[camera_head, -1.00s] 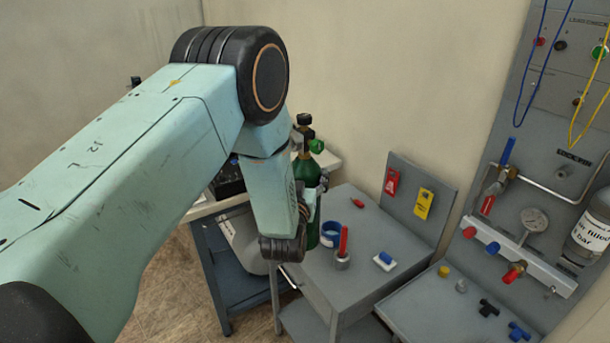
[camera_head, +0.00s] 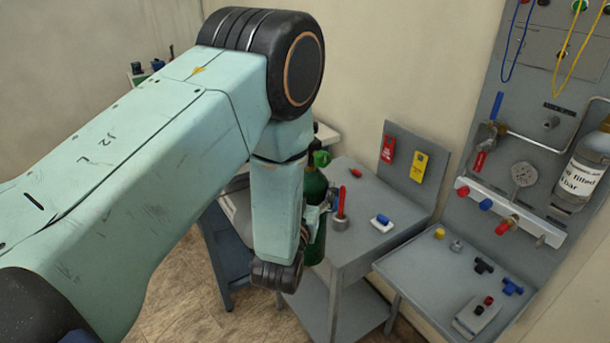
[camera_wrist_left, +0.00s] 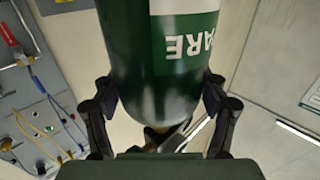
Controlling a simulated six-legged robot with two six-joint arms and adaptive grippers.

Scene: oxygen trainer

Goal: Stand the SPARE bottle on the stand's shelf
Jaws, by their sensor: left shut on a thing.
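The green SPARE bottle (camera_wrist_left: 165,60) is between the two fingers of my left gripper (camera_wrist_left: 158,105) in the left wrist view. My right gripper is out of view.
The stand's top holds a red-handled item (camera_head: 341,208) and a blue-and-white block (camera_head: 382,223). Red (camera_head: 388,148) and yellow (camera_head: 418,165) tags hang on its back panel. At right are a shelf with fittings (camera_head: 470,262) and a wall panel with valves and a gauge (camera_head: 523,174).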

